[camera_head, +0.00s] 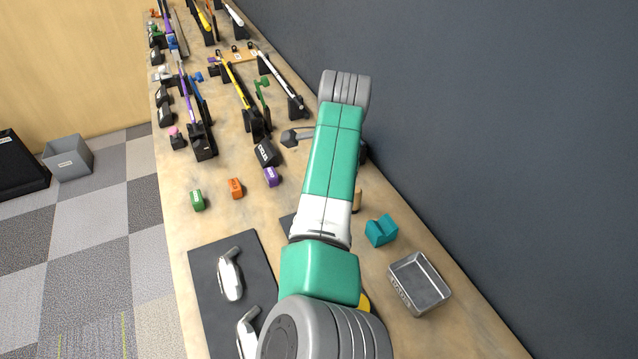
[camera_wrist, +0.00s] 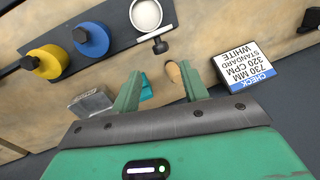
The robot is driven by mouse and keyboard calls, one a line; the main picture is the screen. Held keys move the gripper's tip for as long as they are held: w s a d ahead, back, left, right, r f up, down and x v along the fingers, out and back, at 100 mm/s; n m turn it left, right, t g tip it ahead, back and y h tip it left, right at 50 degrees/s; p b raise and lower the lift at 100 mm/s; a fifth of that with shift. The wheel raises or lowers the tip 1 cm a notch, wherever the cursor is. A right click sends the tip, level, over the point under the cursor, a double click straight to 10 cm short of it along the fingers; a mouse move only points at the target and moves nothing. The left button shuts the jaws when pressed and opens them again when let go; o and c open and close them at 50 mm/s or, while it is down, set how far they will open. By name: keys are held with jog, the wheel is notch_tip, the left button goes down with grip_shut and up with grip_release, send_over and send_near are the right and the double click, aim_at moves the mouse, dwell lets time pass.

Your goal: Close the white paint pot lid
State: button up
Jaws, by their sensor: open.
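The white paint pot (camera_wrist: 146,13) shows at the top of the wrist view, open, with a round white inside and a grey rim. Its lid (camera_wrist: 152,34) appears nearly edge-on as a pale bar beside the rim, with a dark knob (camera_wrist: 160,46) towards my gripper. My gripper (camera_wrist: 160,77) is open and its green fingers point towards the lid, apart from it. Nothing is held between the fingers; a tan rounded object (camera_wrist: 174,72) shows beyond them. In the head view my arm hides the white pot and my gripper.
A blue pot (camera_wrist: 90,38) and a yellow pot (camera_wrist: 47,60) stand on the same dark strip. A metal tray (camera_head: 420,283) and a teal block (camera_head: 381,230) lie right of my arm. A label card (camera_wrist: 244,64) is at the right. Clubs line the far bench.

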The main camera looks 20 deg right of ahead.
jog(key=f, duration=0.2)
jog(key=w+f+b, duration=0.1)
jog(key=f, duration=0.2)
jog(key=f+b, duration=0.1)
jog(key=f, duration=0.1)
jog(key=shift+w+f, duration=0.2)
jog(key=shift+w, duration=0.05)
grip_shut()
